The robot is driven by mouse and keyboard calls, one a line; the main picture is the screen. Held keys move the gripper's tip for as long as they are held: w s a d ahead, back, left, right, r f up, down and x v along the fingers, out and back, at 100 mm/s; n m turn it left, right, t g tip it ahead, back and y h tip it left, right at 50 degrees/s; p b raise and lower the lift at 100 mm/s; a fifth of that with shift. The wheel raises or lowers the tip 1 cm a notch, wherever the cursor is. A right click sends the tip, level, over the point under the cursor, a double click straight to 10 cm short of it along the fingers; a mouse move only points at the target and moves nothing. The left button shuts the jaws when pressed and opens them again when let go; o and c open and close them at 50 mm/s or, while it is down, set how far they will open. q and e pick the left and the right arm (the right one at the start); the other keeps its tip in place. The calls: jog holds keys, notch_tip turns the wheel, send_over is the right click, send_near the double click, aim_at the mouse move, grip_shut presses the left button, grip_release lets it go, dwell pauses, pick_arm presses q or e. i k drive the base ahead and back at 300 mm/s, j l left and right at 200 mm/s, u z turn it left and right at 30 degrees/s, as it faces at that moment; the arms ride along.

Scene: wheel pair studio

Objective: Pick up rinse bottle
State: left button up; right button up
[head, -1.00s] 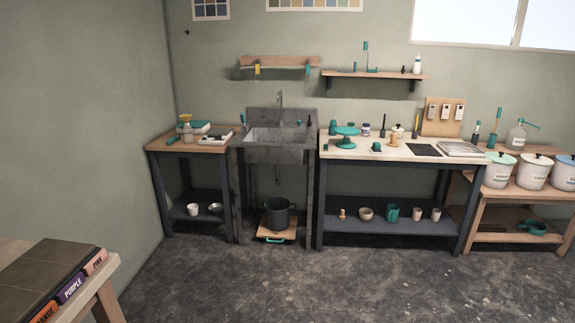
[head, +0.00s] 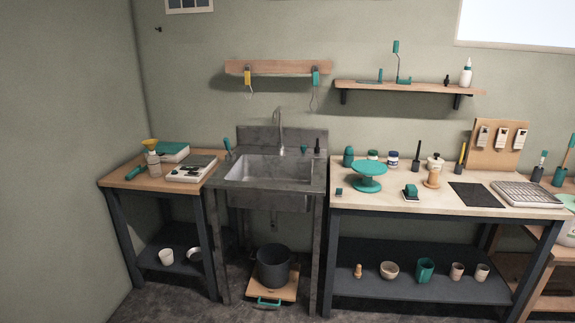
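No label marks a rinse bottle, so I cannot tell which one it is. A white squeeze bottle with a pointed tip (head: 466,76) stands upright at the right end of the wall shelf. A small dark bottle (head: 317,147) stands on the sink's back right corner. Neither of my grippers is in view.
The stone sink (head: 309,186) stands between the left table (head: 133,184) and the pale-topped workbench (head: 425,200). A green turntable stand (head: 369,170) is on the workbench. A dark pot (head: 273,269) sits on a low wheeled board (head: 262,294) under the sink.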

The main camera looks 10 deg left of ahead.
aim_at(153, 164)
jog(key=i+u, duration=0.2)
jog(key=i, duration=0.45)
jog(key=i+u, duration=0.15)
jog(key=i, duration=0.5)
jog(key=i+l+u, duration=0.2)
jog(key=i, duration=0.45)
